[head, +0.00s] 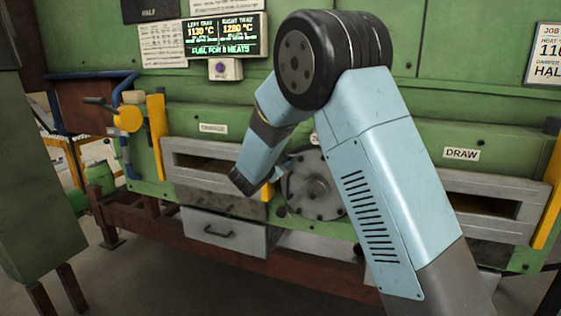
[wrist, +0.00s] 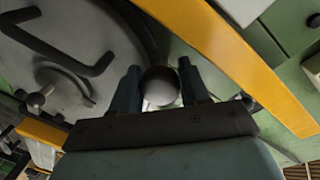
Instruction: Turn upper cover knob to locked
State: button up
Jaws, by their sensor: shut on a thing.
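The round grey cover (head: 318,190) is on the furnace front in the head view, partly behind my arm. In the wrist view the cover (wrist: 105,40) fills the upper left, with a dark bent handle (wrist: 62,50) on it. My gripper (wrist: 162,80) is at the cover's edge, its two dark fingers on either side of a round grey knob (wrist: 160,90). It is shut on that knob. In the head view my wrist hides the fingers and this knob. I cannot read the knob's locked or unlocked position.
A yellow bar (wrist: 225,45) runs close by the fingers in the wrist view. A smaller knob (wrist: 40,98) is at left there. Furnace slots (head: 215,168) and a drawer (head: 230,232) flank the cover. A display panel (head: 225,36) is above.

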jog(key=m, duration=0.5)
jog(key=shift+d+f+y, duration=0.15)
jog(key=shift+f+y, duration=0.05)
jog(key=shift+y, duration=0.2)
jog(key=m, duration=0.4)
jog(key=shift+y, duration=0.4)
jog(key=shift+s+f+m, duration=0.1)
jog(key=shift+m, duration=0.3)
jog(key=o, duration=0.8)
jog(key=shift+o, duration=0.9)
jog(key=shift+r, duration=0.2)
jog(key=shift+a, duration=0.2)
jog(key=v, duration=1.3)
jog(key=shift+s, duration=0.3)
